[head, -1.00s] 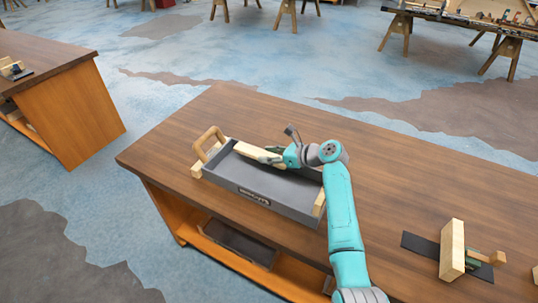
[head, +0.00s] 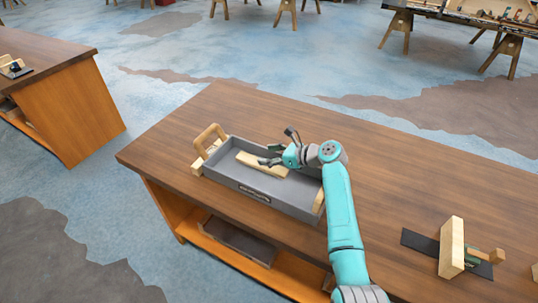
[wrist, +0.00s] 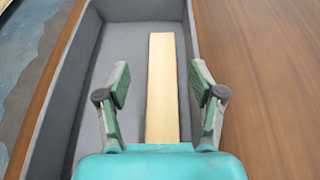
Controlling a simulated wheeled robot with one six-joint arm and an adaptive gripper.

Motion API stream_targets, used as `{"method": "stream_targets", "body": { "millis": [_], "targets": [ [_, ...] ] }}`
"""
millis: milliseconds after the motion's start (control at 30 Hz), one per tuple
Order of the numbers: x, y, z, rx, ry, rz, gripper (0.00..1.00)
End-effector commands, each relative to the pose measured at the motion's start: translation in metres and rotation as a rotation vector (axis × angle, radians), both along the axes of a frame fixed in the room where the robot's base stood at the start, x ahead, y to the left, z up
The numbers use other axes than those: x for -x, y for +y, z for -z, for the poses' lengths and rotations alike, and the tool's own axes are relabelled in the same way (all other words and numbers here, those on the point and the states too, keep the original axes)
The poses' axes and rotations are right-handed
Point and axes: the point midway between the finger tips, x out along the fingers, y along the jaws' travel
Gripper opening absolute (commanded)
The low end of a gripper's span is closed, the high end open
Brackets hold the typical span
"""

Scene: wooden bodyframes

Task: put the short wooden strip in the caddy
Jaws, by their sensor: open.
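The short wooden strip (head: 262,165) is pale and lies inside the grey caddy (head: 240,184), along its length. In the wrist view the strip (wrist: 162,90) rests on the floor of the caddy (wrist: 93,70), nearer the right wall. My gripper (head: 266,158) is over the caddy. The wrist view shows my gripper (wrist: 160,83) open, with one finger on each side of the strip and a gap on both sides. The near end of the strip is hidden behind the gripper body.
A wooden block with a clamp-like piece (head: 453,248) is on a dark mat at the right. The bench top behind the caddy is clear.

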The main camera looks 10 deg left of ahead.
Motion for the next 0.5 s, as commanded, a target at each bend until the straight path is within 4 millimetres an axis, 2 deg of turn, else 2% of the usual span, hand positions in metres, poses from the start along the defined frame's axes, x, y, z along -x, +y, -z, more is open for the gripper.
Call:
{"method": "stream_targets", "body": {
  "millis": [200, 500],
  "targets": [
    [0.000, 0.000, -0.013, 0.000, -0.001, 0.001, 0.68],
    [0.017, -0.053, -0.034, 0.000, -0.001, 0.003, 0.68]
  ]
}}
